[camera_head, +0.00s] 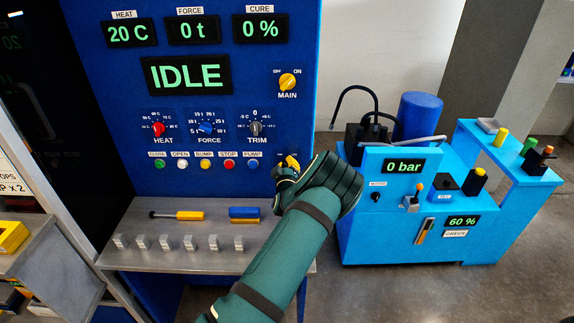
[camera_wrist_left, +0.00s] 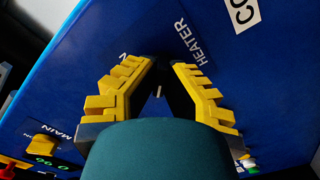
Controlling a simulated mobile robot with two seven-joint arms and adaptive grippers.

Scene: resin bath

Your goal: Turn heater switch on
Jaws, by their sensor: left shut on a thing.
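The heater switch (camera_wrist_left: 158,91) is on the blue panel under the HEATER label in the left wrist view. A dark knob with a small pale mark shows between the yellow fingers of my left gripper (camera_wrist_left: 161,68), which are closed in around it. In the head view my left gripper (camera_head: 285,168) is against the lower right of the panel, below the MAIN switch. There the gripper and wrist cover most of the heater switch, and its setting cannot be read. My right gripper is not in view.
The MAIN switch (camera_head: 287,82) sits above. The display (camera_head: 187,74) reads IDLE and the heat display (camera_head: 129,32) reads 20 C. A row of buttons (camera_head: 205,164) lies left of the gripper. A grey shelf (camera_head: 150,257) with tools juts out below. A light-blue machine (camera_head: 400,240) stands right.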

